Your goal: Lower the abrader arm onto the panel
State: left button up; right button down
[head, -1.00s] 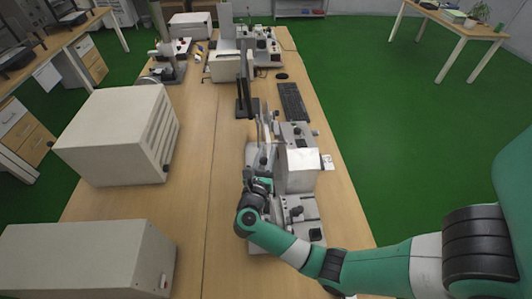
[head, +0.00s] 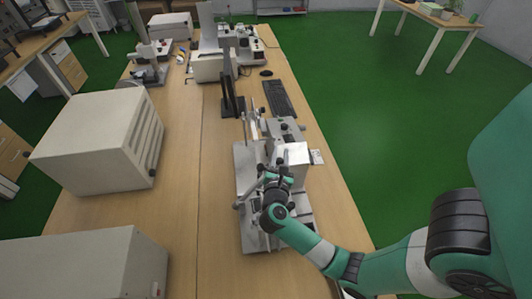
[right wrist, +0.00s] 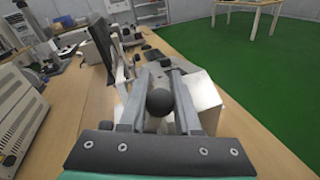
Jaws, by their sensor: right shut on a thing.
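The abrader (head: 247,228) is a grey bench machine with a pale metal box (head: 293,153) on its right side. My right gripper (head: 277,176) is over the middle of the machine, just left of and nearer than the box. In the right wrist view its two grey fingers (right wrist: 158,105) close around a black ball knob (right wrist: 160,102), which looks like the abrader arm's handle. The arm itself is mostly hidden by my gripper. I cannot pick out the panel surely. My left gripper is not in view.
A black monitor (head: 229,95) and a keyboard (head: 279,98) stand behind the machine. Two large beige boxes, one farther (head: 95,140) and one nearer (head: 85,265), stand on the left. The table between them and the machine is clear.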

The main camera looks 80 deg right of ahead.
jog(key=s+f, duration=0.1)
jog(key=s+d+f+m+b, duration=0.1)
jog(key=s+f, duration=0.1)
jog(key=s+d+f+m, duration=0.1)
jog(key=shift+s+f+y+b, duration=0.25)
jog(key=shift+s+y+b, duration=0.05)
jog(key=shift+y+b, duration=0.1)
jog(key=c, duration=0.6)
grip_release()
jog(key=v, duration=1.1)
jog(key=shift+s+a, duration=0.2)
jog(key=shift+a, duration=0.05)
jog(key=shift+w, duration=0.1)
